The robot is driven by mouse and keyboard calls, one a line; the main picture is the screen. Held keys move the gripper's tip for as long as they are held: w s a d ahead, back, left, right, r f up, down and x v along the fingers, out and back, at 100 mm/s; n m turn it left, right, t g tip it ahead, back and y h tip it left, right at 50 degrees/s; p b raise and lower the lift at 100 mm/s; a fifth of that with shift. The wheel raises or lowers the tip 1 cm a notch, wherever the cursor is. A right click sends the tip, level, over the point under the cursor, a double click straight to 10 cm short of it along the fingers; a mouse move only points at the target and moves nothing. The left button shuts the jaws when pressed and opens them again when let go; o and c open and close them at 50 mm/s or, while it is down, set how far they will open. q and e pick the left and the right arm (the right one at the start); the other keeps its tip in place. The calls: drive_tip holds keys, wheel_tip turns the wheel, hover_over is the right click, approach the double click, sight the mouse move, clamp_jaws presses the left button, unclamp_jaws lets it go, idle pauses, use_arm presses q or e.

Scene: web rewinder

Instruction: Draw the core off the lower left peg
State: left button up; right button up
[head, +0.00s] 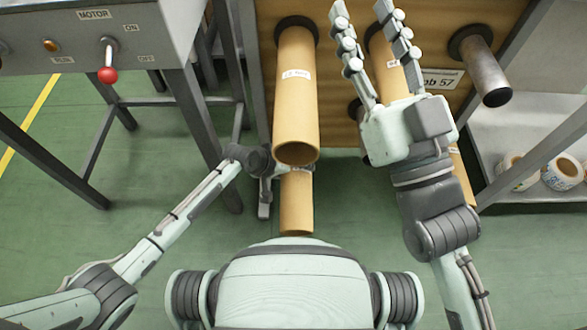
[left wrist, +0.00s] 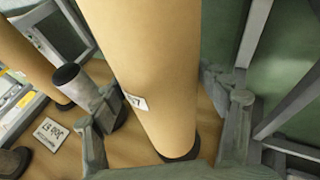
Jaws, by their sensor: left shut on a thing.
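The lower left core (head: 297,205) is a tan cardboard tube, partly hidden behind the longer upper left core (head: 297,95) in the head view. My left gripper (head: 272,165) is at the lower core's side, largely hidden by the upper one. In the left wrist view a labelled tan core (left wrist: 155,70) fills the space between its two fingers. The core's far end is by a dark collar (left wrist: 180,152) at the board; the peg inside is hidden. My right gripper (head: 364,18) is open and empty, its fingers pointing up in front of the upper middle core (head: 386,65).
The wooden board (head: 345,30) also carries a bare metal peg (head: 485,70) at right and a "Job 57" sign (head: 442,80). A motor control box (head: 95,40) stands at left. Rolls (head: 562,171) lie on a shelf at right. The green floor at lower left is clear.

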use_arm(q)
drive_tip(key=c, duration=0.7)
drive_tip(key=shift+r, duration=0.1)
drive_tip(key=shift+w+r+p, duration=0.1)
drive_tip(key=shift+r+p, duration=0.1)
drive_tip(key=shift+p, duration=0.35)
